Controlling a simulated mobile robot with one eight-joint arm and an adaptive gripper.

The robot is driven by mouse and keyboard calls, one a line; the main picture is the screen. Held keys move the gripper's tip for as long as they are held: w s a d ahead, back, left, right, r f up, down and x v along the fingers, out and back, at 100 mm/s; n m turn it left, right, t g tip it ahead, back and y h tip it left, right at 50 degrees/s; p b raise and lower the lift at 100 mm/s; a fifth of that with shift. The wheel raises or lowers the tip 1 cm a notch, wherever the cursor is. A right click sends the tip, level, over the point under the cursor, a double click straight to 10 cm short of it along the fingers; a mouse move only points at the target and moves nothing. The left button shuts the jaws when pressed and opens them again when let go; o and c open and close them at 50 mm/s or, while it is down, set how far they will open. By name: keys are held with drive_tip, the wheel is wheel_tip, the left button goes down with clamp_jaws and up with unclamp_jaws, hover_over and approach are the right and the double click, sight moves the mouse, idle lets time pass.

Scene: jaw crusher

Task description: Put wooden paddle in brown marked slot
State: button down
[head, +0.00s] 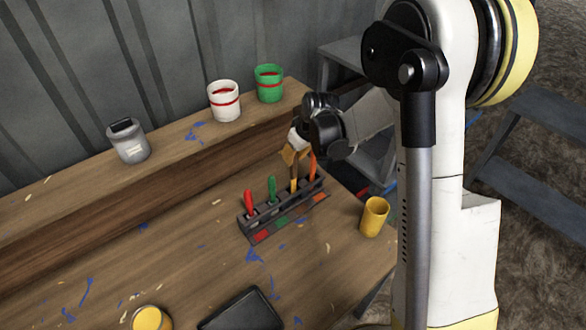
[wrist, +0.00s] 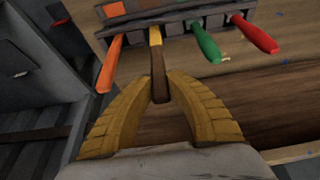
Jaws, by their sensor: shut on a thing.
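The wooden paddle (head: 294,179) is upright, brown with a yellow band. My gripper (head: 294,157) is shut on its upper end, above the dark rack (head: 243,226). The paddle also shows in the wrist view (wrist: 160,82), with the yellow-brown fingers (wrist: 160,88) on either side of its dark end. Its lower end meets the rack at the slot between the green and orange tools, next to the brown mark (wrist: 148,4). I cannot tell how deep it sits in the slot.
The rack also holds a red tool (head: 249,203), a green tool (head: 272,188) and an orange tool (head: 312,167). A yellow cup (head: 374,217) stands to the right. White (head: 224,102) and green (head: 269,84) cans and a grey container (head: 128,143) stand on the shelf behind.

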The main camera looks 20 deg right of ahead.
sight(295, 163)
drive_tip(key=shift+f+b, duration=0.3)
drive_tip(key=shift+f, duration=1.4)
drive_tip(key=shift+f, duration=0.2)
drive_tip(key=c, duration=1.4)
unclamp_jaws()
drive_tip(key=shift+r, duration=0.1)
drive_tip(key=shift+r, duration=0.1)
